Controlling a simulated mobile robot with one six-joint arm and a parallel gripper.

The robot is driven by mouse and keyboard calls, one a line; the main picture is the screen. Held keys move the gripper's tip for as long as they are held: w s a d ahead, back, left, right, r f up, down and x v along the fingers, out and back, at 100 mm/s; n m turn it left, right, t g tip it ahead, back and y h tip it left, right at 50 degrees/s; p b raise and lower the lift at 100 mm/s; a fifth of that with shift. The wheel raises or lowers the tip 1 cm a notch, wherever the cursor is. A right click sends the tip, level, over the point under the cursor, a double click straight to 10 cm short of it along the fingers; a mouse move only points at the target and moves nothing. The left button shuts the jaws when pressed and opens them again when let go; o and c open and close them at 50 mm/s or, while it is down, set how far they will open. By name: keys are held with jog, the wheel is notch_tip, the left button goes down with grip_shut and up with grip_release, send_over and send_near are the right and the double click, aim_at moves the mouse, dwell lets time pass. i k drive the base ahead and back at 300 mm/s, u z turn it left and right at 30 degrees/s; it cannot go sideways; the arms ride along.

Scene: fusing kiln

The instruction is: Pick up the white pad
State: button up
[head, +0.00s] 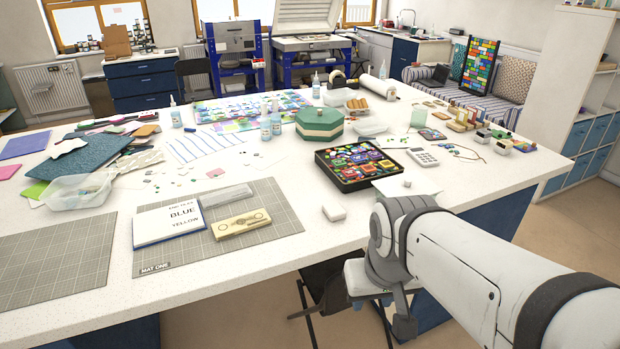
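A small white block (334,213) lies flat near the front edge of the worktop, just left of my arm. It is the plainest small white piece, though I cannot tell for certain that it is the white pad. A flat white piece (403,187) also lies on the table, right behind my wrist and partly covered by it. The end of my arm, with my gripper (385,292), hangs at the table's front edge, right of and lower in the picture than the white block. The fingers cannot be made out clearly.
A white worktop (312,238) carries a tray of colourful pieces (357,163), a calculator (423,157), a green octagonal box (320,123), a grey cutting mat (155,262) with a notepad (168,222), and a clear tub (77,192). The worktop around the white block is clear.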

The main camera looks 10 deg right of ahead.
aim_at(333, 211)
jog(key=i, duration=0.85)
jog(key=z, duration=0.05)
